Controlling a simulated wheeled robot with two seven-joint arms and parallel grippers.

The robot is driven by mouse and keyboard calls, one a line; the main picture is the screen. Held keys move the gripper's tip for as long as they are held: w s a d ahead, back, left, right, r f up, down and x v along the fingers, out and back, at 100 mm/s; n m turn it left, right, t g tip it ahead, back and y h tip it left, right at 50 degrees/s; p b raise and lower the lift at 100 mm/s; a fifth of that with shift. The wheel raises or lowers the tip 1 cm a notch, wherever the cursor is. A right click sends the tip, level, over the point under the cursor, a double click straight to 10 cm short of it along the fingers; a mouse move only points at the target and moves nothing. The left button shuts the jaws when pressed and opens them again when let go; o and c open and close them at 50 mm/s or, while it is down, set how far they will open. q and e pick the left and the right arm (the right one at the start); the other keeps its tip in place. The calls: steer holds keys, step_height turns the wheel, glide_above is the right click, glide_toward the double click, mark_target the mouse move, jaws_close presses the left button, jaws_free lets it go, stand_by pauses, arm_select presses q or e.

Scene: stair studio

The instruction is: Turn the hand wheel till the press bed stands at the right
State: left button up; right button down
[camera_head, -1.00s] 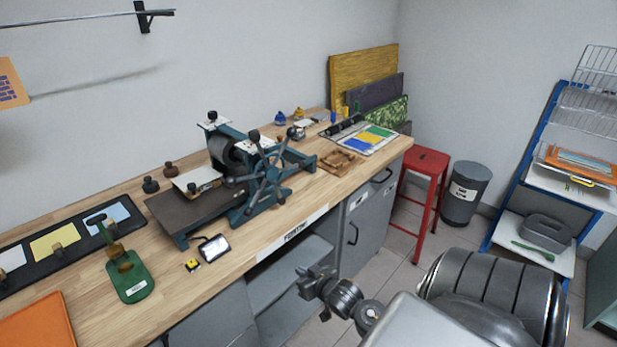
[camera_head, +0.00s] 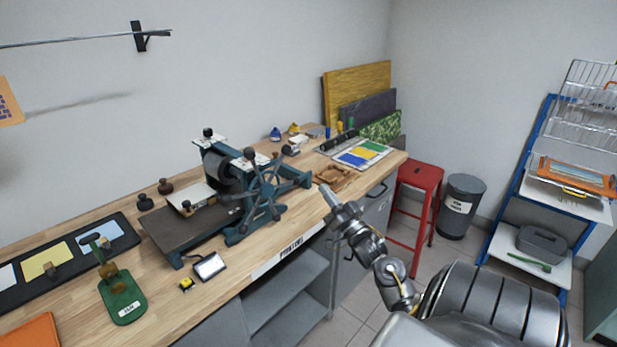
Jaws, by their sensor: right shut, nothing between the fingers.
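The hand wheel (camera_head: 264,192) is a blue-grey spoked wheel with dark knobs on the front of the etching press. The press bed (camera_head: 181,229) is a dark flat plate that sticks out to the left of the roller (camera_head: 217,166). A white sheet (camera_head: 192,195) lies on the bed near the roller. My right gripper (camera_head: 325,190) is shut and empty. It appears in front of the bench edge, to the right of the wheel and apart from it. My left gripper is out of view.
A small mirror-like plate (camera_head: 210,266) and a yellow block (camera_head: 186,284) lie in front of the bed. A wooden frame (camera_head: 335,176) lies right of the press. A red stool (camera_head: 419,178) and grey bin (camera_head: 461,205) stand beyond the bench.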

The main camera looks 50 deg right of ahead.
steer(key=p+x, duration=0.3)
steer(key=x, duration=0.7)
steer(key=f, duration=0.2)
steer(key=a+f, duration=0.1)
steer(key=f, duration=0.1)
steer(key=shift+w+a+p, duration=0.15)
steer(key=shift+w+p, duration=0.15)
